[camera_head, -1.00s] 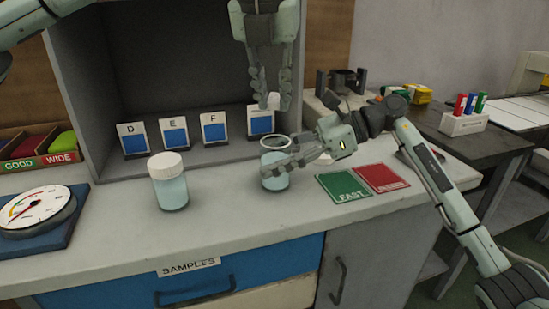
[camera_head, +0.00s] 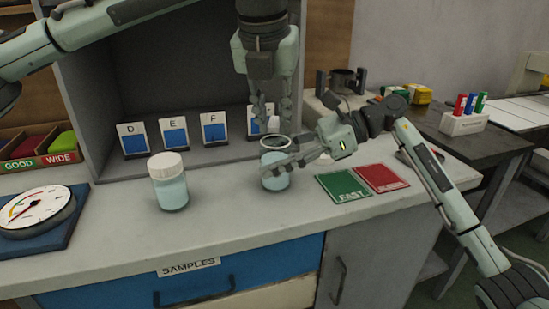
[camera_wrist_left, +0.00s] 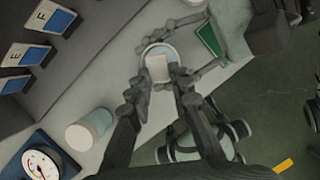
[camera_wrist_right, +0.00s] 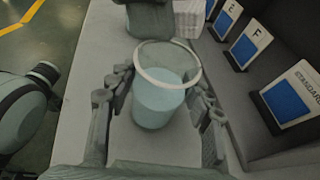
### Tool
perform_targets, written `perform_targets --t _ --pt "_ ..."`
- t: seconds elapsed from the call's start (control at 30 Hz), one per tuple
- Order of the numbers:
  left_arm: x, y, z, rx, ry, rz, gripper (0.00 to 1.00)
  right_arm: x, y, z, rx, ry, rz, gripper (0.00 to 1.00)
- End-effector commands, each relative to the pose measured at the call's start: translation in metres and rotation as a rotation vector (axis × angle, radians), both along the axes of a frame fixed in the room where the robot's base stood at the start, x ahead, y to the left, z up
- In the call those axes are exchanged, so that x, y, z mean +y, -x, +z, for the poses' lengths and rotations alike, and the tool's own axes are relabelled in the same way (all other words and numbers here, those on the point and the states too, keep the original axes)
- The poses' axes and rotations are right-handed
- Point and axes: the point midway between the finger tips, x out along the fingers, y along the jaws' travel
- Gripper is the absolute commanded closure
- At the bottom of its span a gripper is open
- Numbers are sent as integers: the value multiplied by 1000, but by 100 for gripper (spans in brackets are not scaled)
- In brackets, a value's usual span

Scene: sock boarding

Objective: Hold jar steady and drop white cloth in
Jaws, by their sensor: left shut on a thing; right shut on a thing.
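An open clear jar (camera_head: 275,180) with a pale blue lower part stands upright on the counter; it also shows in the right wrist view (camera_wrist_right: 160,105). My right gripper (camera_head: 282,167) is shut around the jar's sides, with fingers on both sides in its wrist view (camera_wrist_right: 160,100). My left gripper (camera_head: 270,112) points down above the jar and is shut on a small white cloth (camera_head: 273,124). In the left wrist view the cloth (camera_wrist_left: 158,70) lies between the fingertips and overlaps the jar's mouth. I cannot tell whether its lower end is inside the rim.
A lidded jar (camera_head: 168,183) stands to the left, with a dial scale (camera_head: 35,208) beyond it. Lettered cards (camera_head: 172,135) stand behind. A green mat (camera_head: 343,186) and a red mat (camera_head: 382,178) lie to the right. The front counter is clear.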

Motion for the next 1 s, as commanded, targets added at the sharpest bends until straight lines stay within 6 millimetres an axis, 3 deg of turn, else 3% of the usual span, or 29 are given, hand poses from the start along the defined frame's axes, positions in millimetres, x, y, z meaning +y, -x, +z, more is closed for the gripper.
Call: perform_targets --t 0.17,0.2,0.37,0.77,1.0 --pt "0 0 0 0 0 0 89 0 0 0 -1 -1 0 84" --pt "0 0 0 0 0 0 77 0 0 0 -1 -1 0 84" --pt "0 0 0 0 0 1 57 0 0 0 -1 -1 0 84" --pt "1 2 7 -1 1 1 56 0 0 1 -1 -1 0 84" --pt "3 16 49 -4 2 1 56 0 0 0 -1 -1 0 84"
